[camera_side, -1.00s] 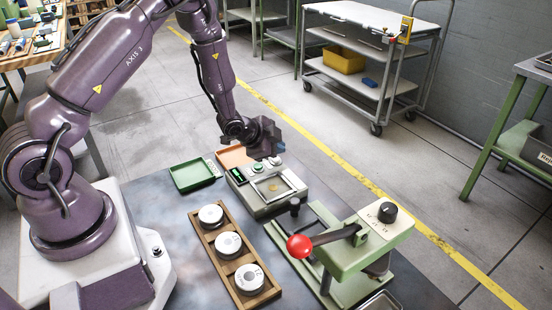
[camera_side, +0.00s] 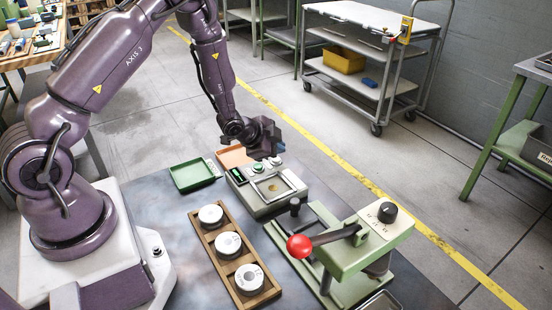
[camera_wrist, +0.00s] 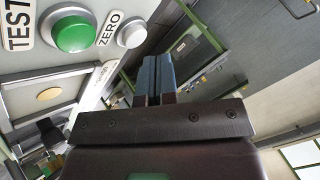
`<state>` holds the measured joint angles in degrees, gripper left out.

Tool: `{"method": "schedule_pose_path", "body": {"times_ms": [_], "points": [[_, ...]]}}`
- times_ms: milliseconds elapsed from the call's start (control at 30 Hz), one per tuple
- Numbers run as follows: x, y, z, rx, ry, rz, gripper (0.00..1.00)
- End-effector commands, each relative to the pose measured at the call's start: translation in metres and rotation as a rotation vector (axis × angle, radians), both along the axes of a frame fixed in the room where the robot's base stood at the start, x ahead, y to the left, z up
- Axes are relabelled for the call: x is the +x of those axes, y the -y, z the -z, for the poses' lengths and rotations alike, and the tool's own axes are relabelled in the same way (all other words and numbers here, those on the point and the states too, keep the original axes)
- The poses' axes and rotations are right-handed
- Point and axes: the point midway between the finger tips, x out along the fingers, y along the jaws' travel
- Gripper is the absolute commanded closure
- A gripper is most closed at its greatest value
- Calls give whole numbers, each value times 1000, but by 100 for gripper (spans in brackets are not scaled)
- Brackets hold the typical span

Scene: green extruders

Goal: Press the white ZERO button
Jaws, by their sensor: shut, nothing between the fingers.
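The white ZERO button (camera_wrist: 131,34) is a small round button in a metal ring at the top of the wrist view, beside its "ZERO" label (camera_wrist: 109,30). It sits on the panel of a pale grey-green device (camera_side: 262,205), which stands on the table in the side view. A larger green TEST button (camera_wrist: 74,32) is left of it. My gripper (camera_wrist: 154,62) is shut and empty, with blue-grey fingers together. In the wrist view its tips lie below and right of the ZERO button. In the side view my gripper (camera_side: 277,156) is right over the device's back edge; contact with the button cannot be told.
A green tray (camera_side: 194,175) and an orange tray (camera_side: 234,157) lie left of the device. A wooden rack (camera_side: 210,240) with white discs stands in front. A green press with a red-knobbed lever (camera_side: 300,246) is at the right.

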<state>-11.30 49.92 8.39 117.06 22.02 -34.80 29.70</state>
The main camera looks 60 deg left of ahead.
Motion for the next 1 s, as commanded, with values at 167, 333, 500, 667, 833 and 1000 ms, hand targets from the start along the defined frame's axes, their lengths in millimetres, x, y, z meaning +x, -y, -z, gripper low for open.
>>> {"method": "schedule_pose_path", "body": {"times_ms": [167, 333, 500, 667, 833, 1000], "points": [[0, 0, 0, 0, 0, 0, 100], [0, 0, 0, 0, 0, 0, 100], [0, 0, 2, 0, -1, 0, 100], [0, 0, 7, 0, -1, 0, 100], [0, 0, 9, 0, 0, 0, 100], [0, 0, 9, 0, 0, 0, 100]]}}
